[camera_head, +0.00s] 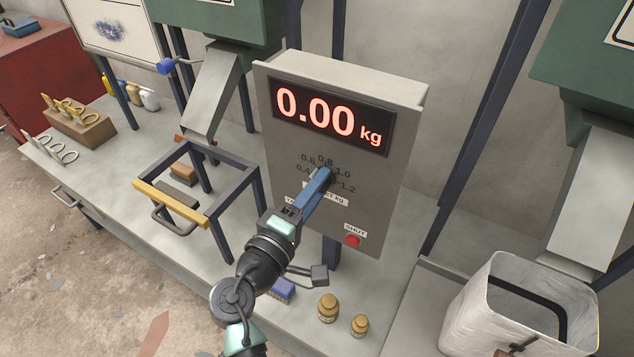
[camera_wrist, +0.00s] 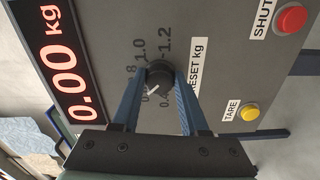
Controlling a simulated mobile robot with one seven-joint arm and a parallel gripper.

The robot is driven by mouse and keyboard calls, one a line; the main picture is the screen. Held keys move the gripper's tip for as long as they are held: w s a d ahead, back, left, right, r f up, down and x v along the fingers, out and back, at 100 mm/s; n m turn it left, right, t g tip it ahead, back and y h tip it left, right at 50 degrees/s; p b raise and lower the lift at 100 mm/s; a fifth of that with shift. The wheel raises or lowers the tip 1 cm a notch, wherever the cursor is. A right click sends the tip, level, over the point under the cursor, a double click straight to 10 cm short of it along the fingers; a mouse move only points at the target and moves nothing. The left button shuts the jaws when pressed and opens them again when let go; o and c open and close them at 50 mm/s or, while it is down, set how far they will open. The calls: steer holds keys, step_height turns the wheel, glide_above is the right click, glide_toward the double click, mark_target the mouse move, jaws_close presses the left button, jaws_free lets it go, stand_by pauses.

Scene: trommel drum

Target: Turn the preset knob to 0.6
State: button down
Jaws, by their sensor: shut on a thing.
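The preset knob (camera_wrist: 159,74) is a small dark round knob on the grey control box (camera_head: 283,83). In the wrist view it sits between the two blue fingers of my gripper (camera_wrist: 160,82), which are closed on its sides. A white pointer mark on the knob points to the lower left there, toward the partly covered low numbers of the scale. The 1.0 and 1.2 labels are clear. In the head view my gripper (camera_head: 322,178) covers the knob, and the scale numbers show around the fingertips. The display (camera_head: 330,116) reads 0.00 kg.
A red SHUT button (camera_head: 352,241) is low on the box, and a yellow TARE button (camera_wrist: 249,112) shows in the wrist view. A dark frame with a yellow bar (camera_head: 170,204) stands left. Brass weights (camera_head: 328,308) and a white bin (camera_head: 478,310) are at the right.

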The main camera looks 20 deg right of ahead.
steer(key=shift+n, duration=0.5)
steer(key=shift+c, duration=2.1)
jaws_free()
steer(key=b+v, duration=0.1)
steer(key=v, duration=1.2)
